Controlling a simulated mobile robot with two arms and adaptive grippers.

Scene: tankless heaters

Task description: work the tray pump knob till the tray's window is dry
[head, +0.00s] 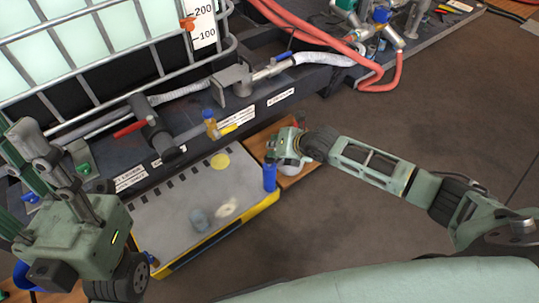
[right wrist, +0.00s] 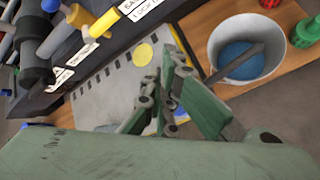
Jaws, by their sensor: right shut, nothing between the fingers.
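The tray (head: 165,225) is a low grey slab with a yellow front edge, in front of the dark rack. It has a yellow disc (head: 220,161) near its far right end, also seen in the right wrist view (right wrist: 144,53). A blue upright cylinder (head: 269,177), perhaps the pump knob, stands at the tray's right end. I cannot tell which part is the window. My right gripper (head: 277,150) is shut and empty, just behind the cylinder; its fingers (right wrist: 163,88) hide part of the tray.
A white bucket (right wrist: 215,45) with blue contents stands on a wooden board (right wrist: 190,25) beside the tray. A blue-grey lump (head: 199,219) and a pale patch (head: 227,207) are on the tray. Yellow-handled valve (head: 235,128) and red-handled valve (head: 128,129) jut from the rack.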

